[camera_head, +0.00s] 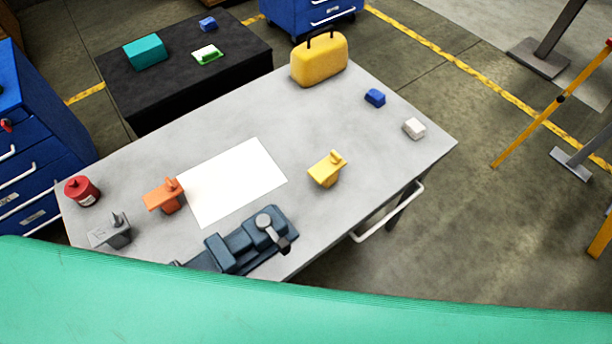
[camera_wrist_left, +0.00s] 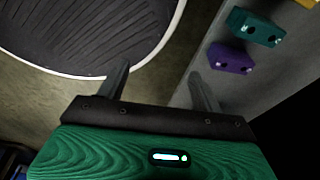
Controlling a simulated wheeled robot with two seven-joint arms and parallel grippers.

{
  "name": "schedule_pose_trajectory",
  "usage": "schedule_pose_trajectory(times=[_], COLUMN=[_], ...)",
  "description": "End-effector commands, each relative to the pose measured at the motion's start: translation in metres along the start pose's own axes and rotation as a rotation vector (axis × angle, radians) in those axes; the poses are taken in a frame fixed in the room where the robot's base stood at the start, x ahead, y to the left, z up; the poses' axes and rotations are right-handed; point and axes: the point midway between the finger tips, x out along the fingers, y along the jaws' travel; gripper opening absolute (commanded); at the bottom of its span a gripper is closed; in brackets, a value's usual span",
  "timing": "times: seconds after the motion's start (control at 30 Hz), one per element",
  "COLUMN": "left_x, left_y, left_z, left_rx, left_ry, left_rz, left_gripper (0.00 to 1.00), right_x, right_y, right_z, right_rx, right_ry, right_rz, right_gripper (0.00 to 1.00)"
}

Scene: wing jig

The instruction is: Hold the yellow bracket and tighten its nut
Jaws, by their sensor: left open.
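The yellow bracket (camera_head: 325,172) stands on the grey table, right of the white sheet, with a small raised part on its top. A nut is too small to make out on it. Neither gripper shows in the head view, so nothing holds the bracket. My left gripper (camera_wrist_left: 161,85) shows in the left wrist view with its two fingers spread apart and nothing between them. The bracket is not in that view. My right gripper is not seen.
Teal (camera_wrist_left: 254,27) and purple (camera_wrist_left: 230,58) blocks lie on a grey surface beyond my left gripper.

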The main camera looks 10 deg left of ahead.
Motion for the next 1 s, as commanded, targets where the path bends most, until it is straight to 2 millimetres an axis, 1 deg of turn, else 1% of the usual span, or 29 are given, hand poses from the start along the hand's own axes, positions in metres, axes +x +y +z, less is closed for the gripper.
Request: schedule_pose_trajectory(times=[0.03, 0.07, 0.1, 0.17, 0.2, 0.27, 0.3, 0.37, 0.4, 0.47, 0.5, 0.57, 0.6, 0.7, 0.8, 0.9, 0.97, 1.0], left_x=[-0.003, -0.005, -0.008, -0.015, -0.019, -0.028, -0.035, -0.045, -0.053, -0.065, -0.074, -0.087, -0.096, -0.120, -0.143, -0.163, -0.176, -0.185], left_y=[0.006, 0.010, 0.017, 0.028, 0.037, 0.050, 0.060, 0.075, 0.086, 0.103, 0.115, 0.134, 0.146, 0.178, 0.208, 0.234, 0.246, 0.248], left_z=[-0.033, -0.050, -0.072, -0.104, -0.123, -0.152, -0.170, -0.195, -0.211, -0.232, -0.245, -0.262, -0.272, -0.291, -0.302, -0.307, -0.310, -0.312], left_rx=[0.098, 0.160, 0.241, 0.361, 0.442, 0.564, 0.644, 0.764, 0.845, 0.964, 1.043, 1.164, 1.243, 1.436, 1.617, 1.780, 1.886, 1.955], left_ry=[0.034, 0.050, 0.073, 0.105, 0.127, 0.160, 0.181, 0.213, 0.235, 0.266, 0.287, 0.318, 0.337, 0.386, 0.430, 0.468, 0.490, 0.502], left_rz=[0.005, 0.008, 0.010, 0.012, 0.012, 0.007, 0.004, -0.004, -0.011, -0.024, -0.033, -0.050, -0.063, -0.098, -0.136, -0.175, -0.207, -0.231], left_gripper=[0.67, 0.67, 0.67, 0.67, 0.67, 0.67, 0.67, 0.67, 0.67, 0.67, 0.67, 0.67, 0.67, 0.67, 0.67, 0.67, 0.67, 0.67], right_x=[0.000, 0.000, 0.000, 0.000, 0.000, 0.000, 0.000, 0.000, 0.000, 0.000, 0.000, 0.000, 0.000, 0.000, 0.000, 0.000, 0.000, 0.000], right_y=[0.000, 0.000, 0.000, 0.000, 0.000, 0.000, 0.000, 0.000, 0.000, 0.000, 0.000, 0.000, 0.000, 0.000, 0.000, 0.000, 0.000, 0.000], right_z=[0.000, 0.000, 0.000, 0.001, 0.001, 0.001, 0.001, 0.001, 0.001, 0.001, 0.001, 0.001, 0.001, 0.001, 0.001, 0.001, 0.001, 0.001], right_rx=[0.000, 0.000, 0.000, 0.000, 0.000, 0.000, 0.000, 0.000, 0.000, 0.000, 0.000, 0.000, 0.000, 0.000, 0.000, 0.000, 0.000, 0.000], right_ry=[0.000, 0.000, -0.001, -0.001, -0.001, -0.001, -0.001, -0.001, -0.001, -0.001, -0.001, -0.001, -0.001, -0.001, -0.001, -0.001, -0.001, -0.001], right_rz=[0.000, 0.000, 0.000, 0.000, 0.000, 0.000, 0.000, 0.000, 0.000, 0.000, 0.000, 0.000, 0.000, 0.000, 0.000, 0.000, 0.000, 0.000], right_gripper=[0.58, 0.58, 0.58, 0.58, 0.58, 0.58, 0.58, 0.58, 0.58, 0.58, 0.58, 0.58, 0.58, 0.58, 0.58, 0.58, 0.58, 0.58])
